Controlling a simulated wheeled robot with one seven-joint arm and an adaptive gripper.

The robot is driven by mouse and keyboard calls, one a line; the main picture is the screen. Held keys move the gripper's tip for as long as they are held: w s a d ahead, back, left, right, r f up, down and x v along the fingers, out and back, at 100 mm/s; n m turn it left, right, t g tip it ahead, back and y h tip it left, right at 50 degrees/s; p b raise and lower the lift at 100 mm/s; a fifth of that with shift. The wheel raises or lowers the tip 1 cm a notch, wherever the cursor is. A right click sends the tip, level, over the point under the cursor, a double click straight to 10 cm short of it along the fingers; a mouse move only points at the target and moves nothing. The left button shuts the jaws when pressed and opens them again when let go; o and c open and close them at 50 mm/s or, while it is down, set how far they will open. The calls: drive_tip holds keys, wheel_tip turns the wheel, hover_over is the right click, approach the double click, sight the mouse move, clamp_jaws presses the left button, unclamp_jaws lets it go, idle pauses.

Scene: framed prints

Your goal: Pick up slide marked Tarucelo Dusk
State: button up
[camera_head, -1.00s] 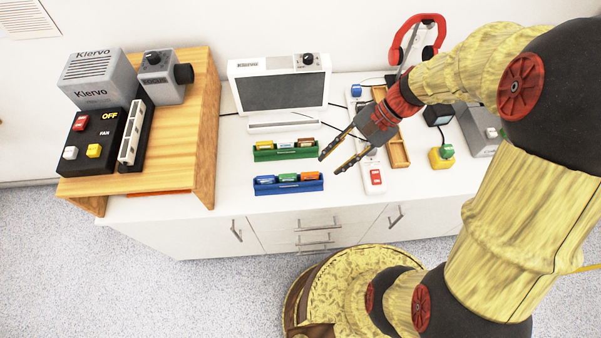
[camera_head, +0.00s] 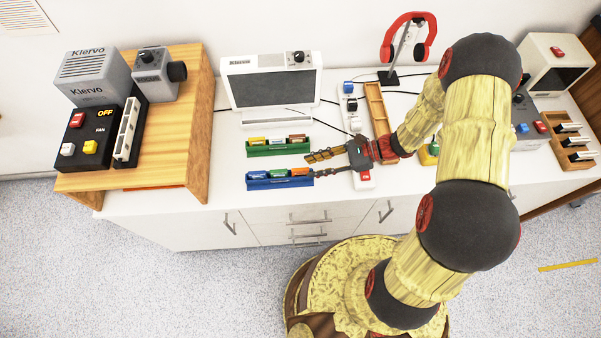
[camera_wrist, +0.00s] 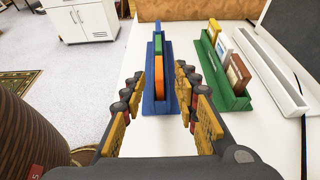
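A blue rack (camera_head: 280,184) holds a blue slide (camera_head: 256,176), a green slide (camera_head: 279,174) and an orange slide (camera_head: 300,171). A green rack (camera_head: 280,152) behind it holds a yellow, a white and a brown slide. No name on any slide is readable, so I cannot tell which is Tarucelo Dusk. My gripper (camera_head: 312,164) is open and empty at the right end of the blue rack, pointing left. In the wrist view, the blue rack (camera_wrist: 151,104) lies between and ahead of the fingers, with the orange slide (camera_wrist: 159,76) nearest.
The green rack (camera_wrist: 240,101) stands just right of the fingers in the wrist view. A white screen unit (camera_head: 272,85) stands behind the racks. A wooden shelf (camera_head: 190,110) with grey devices is at left. A power strip (camera_head: 365,180) and wooden tray (camera_head: 377,105) are at right.

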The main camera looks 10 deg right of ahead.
sight(307, 168)
drive_tip(key=shift+b+x, duration=0.35)
drive_tip(key=shift+x, duration=1.55)
drive_tip(key=shift+c, duration=1)
clamp_jaws()
